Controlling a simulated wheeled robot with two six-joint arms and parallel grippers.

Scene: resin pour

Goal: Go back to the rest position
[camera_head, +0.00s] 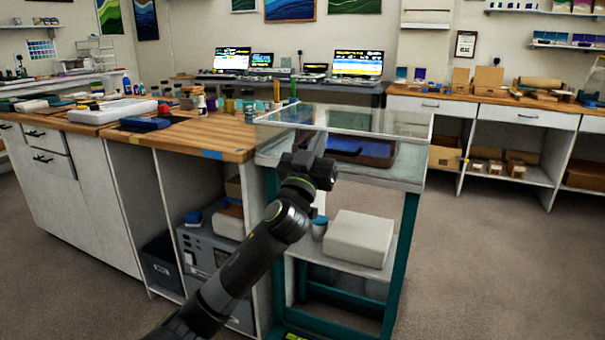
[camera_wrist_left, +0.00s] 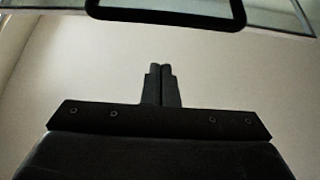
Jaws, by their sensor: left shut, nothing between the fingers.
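My left gripper (camera_head: 318,150) is at the front edge of the glass-walled cart in the head view, with my dark left arm reaching up to it from the bottom. In the left wrist view the two fingers of the left gripper (camera_wrist_left: 161,72) are together with nothing between them. A plain pale surface fills most of that view beyond the fingers. My right gripper is not in either view.
The glass-walled cart (camera_head: 408,172) holds a dark tray with a blue inside (camera_head: 360,148) behind my gripper. A white block (camera_head: 360,238) lies on its lower shelf. A cluttered wooden worktop (camera_head: 190,138) stands left. Grey floor (camera_head: 490,260) is clear at right.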

